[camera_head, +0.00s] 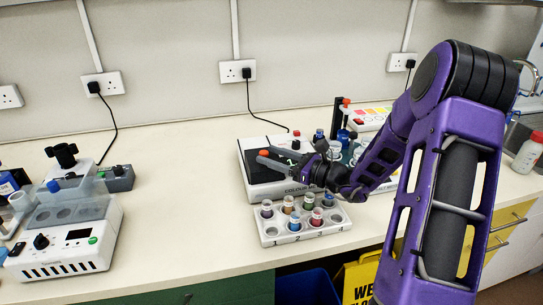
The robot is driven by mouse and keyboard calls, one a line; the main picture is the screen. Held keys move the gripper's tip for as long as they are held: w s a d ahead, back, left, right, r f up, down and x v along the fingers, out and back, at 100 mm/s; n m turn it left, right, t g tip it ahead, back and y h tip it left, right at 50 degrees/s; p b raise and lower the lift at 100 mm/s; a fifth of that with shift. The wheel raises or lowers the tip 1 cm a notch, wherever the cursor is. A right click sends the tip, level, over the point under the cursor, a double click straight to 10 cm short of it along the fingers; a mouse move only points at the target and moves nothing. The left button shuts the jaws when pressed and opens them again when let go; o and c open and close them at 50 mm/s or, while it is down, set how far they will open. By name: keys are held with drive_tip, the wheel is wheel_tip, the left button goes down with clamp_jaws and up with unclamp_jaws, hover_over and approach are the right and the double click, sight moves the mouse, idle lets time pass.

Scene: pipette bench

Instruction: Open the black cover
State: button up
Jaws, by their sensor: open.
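The black cover (258,175) is a dark panel on the top left of a white instrument (253,193) whose front lettering begins "COLOU". It looks closed, but my gripper hides part of it. My gripper (264,156) reaches in from the right with its grey fingers pointing left, over or just above the cover. The fingers are apart and hold nothing visible. I cannot tell whether a finger touches the cover.
A white rack (268,239) with several coloured vials stands in front of the instrument. Bottles (343,136) stand close to its right. A clear-covered device (62,262) is at the far left. The bench (180,200) between them is clear.

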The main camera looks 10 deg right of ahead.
drive_tip(key=shift+w+a, duration=0.1)
drive_tip(key=shift+a, duration=0.1)
drive_tip(key=shift+c, duration=0.2)
clamp_jaws()
idle(1.2)
